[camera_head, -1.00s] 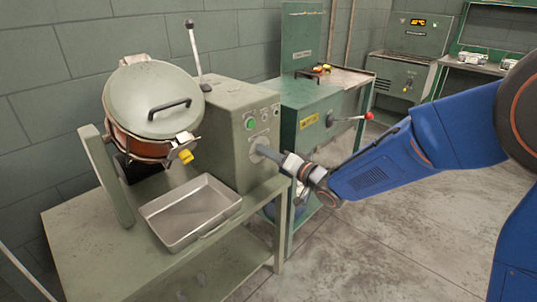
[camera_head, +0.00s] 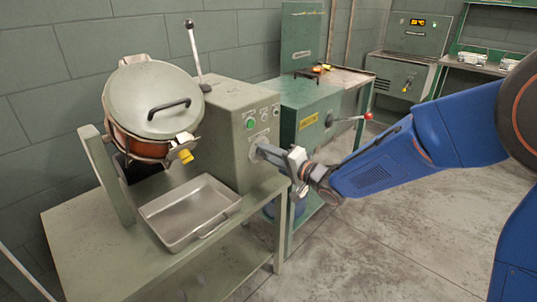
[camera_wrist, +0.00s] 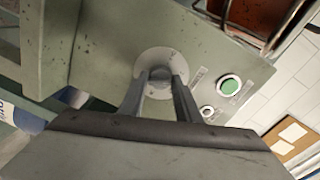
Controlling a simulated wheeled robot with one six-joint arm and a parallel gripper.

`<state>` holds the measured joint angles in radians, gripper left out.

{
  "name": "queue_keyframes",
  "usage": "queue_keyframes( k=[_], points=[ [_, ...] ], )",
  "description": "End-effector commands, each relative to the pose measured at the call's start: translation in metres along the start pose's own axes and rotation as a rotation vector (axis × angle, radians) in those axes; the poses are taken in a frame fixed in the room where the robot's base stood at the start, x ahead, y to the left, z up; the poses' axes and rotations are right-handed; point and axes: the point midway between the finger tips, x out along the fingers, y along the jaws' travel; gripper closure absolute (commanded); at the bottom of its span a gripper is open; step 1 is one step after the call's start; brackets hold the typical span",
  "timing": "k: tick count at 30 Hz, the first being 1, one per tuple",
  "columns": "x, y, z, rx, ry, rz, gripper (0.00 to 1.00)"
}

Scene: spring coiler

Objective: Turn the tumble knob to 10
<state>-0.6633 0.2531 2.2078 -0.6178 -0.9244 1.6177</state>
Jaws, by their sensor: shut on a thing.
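The tumble knob (camera_wrist: 160,74) is a small grey knob on a pale round dial plate (camera_wrist: 160,62) on the side of the grey-green tumbler housing. My gripper (camera_wrist: 162,80) is shut on it, with one finger on each side, in the wrist view. In the head view my gripper (camera_head: 261,151) reaches the housing (camera_head: 226,140) from the right and its fingers hide most of the knob. The dial's numbers and the knob's pointer are too small or covered to read.
A green button (camera_head: 251,123) sits above the knob. The tilted drum with its lid (camera_head: 150,95) stands at the left. A metal tray (camera_head: 188,213) lies on the bench. A green machine with a red-tipped lever (camera_head: 368,116) stands close behind my gripper. Open floor lies at the right.

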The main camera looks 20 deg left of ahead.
Motion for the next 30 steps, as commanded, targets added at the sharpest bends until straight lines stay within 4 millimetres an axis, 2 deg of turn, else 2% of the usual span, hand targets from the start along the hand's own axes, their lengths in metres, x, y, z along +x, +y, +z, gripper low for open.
queue_keyframes(
  k=[6,7,9,20,25,30],
  points=[
    [0.000,-0.001,0.000,-0.001,0.000,-0.002,0.92],
    [0.000,-0.001,0.000,-0.001,0.000,-0.002,0.67],
    [0.000,-0.001,0.000,-0.001,0.000,-0.002,0.53],
    [-0.003,0.000,0.000,-0.001,0.001,0.000,0.53],
    [-0.022,-0.001,-0.001,-0.002,0.002,-0.001,0.53],
    [-0.056,-0.001,-0.001,-0.002,0.002,0.000,0.53]
  ],
)
